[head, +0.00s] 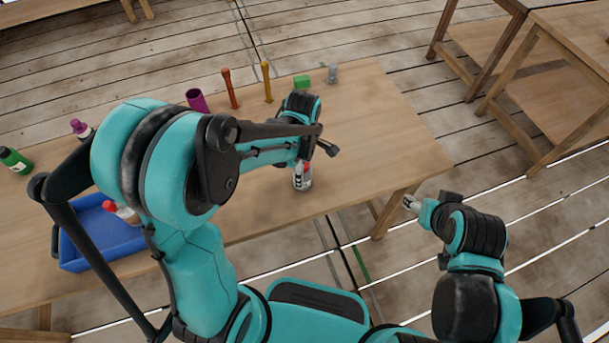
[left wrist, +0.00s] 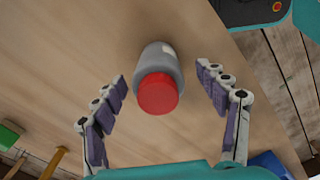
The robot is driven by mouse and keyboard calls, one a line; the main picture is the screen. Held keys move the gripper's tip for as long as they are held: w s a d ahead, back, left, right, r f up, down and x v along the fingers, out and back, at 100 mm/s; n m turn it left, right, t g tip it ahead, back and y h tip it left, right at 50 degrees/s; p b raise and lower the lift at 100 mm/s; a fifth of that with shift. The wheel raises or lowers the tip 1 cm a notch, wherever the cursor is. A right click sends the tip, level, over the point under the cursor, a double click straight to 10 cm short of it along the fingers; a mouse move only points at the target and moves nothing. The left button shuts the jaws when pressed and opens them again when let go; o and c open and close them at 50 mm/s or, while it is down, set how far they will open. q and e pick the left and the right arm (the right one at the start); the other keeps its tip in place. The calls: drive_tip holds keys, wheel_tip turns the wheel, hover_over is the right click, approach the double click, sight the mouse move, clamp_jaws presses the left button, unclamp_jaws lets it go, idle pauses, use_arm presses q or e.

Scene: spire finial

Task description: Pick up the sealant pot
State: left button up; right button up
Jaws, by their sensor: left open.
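The sealant pot, a grey pot with a red lid (left wrist: 158,92), stands on the wooden table in the left wrist view. My left gripper (left wrist: 161,74) is open, with one finger on each side of the pot and visible gaps to it. In the head view my left gripper (head: 302,170) is low over the table's near side. The pot is partly hidden there and hard to separate from the fingers. My right gripper (head: 411,203) is off the table's near right corner; its fingers are too small to judge.
A green block (head: 302,82), a grey item (head: 332,73), an orange tool (head: 266,82), a red-brown tool (head: 229,88) and a purple cup (head: 197,100) stand along the far side. A blue tray (head: 82,262) and a green bottle (head: 15,160) are at left. The table's right end is clear.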

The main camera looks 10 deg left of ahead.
use_arm(q)
drive_tip(key=f+b, duration=0.1)
drive_tip(key=f, duration=0.1)
drive_tip(key=f+b, duration=0.1)
drive_tip(key=f, duration=0.2)
drive_tip(key=shift+w+a+f+b, duration=0.15)
drive_tip(key=shift+w+b, duration=0.05)
drive_tip(key=shift+b, duration=0.1)
drive_tip(key=c, duration=1.3)
